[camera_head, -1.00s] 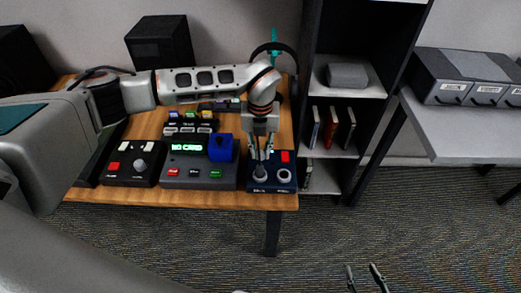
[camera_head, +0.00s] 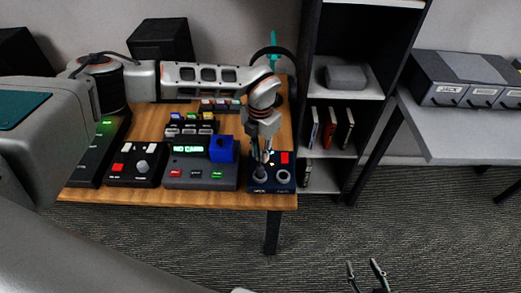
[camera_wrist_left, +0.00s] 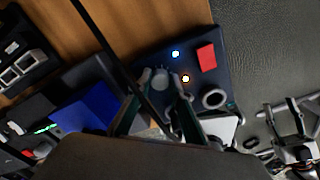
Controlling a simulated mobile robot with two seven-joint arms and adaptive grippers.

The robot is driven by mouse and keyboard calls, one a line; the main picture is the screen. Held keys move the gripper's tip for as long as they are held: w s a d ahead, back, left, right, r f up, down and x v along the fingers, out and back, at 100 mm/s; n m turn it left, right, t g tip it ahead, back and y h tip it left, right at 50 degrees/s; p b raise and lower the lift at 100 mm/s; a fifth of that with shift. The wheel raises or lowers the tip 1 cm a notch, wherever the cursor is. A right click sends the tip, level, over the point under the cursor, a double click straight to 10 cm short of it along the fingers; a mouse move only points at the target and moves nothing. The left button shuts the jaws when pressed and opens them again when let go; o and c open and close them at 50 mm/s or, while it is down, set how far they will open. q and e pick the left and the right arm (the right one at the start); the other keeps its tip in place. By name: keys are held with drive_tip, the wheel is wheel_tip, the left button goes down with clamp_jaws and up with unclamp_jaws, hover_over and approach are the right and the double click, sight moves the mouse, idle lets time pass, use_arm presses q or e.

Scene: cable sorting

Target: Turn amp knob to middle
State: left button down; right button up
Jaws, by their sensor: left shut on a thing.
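The amp is a dark blue box (camera_head: 272,187) at the right front corner of the wooden table. It has two grey round knobs and a red button on top. My left gripper (camera_head: 265,161) reaches down over the amp from above, its fingers at the left knob (camera_head: 261,175). In the left wrist view that knob (camera_wrist_left: 160,78) sits between the fingertips (camera_wrist_left: 160,84), which are shut on it. The right knob (camera_wrist_left: 214,98) is untouched beside them. Two small lights, bluish and yellowish, glow on the amp. My right gripper (camera_head: 367,276) is open and empty at the bottom.
Left of the amp stand a grey device with a green display (camera_head: 200,175), a blue block (camera_head: 221,150) on it, and a black control box (camera_head: 136,165). A headphone stand (camera_head: 273,50) is behind. A shelf (camera_head: 350,80) stands to the right.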

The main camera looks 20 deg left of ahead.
use_arm(q)
drive_tip(key=m, duration=0.2)
drive_tip(key=shift+m, duration=0.4)
drive_tip(key=m, duration=0.3)
drive_tip(key=shift+m+p, duration=0.3)
drive_tip(key=shift+p, duration=0.1)
drive_tip(key=m, duration=0.3)
drive_tip(key=shift+m, duration=0.4)
drive_tip(key=c, duration=1.8)
unclamp_jaws()
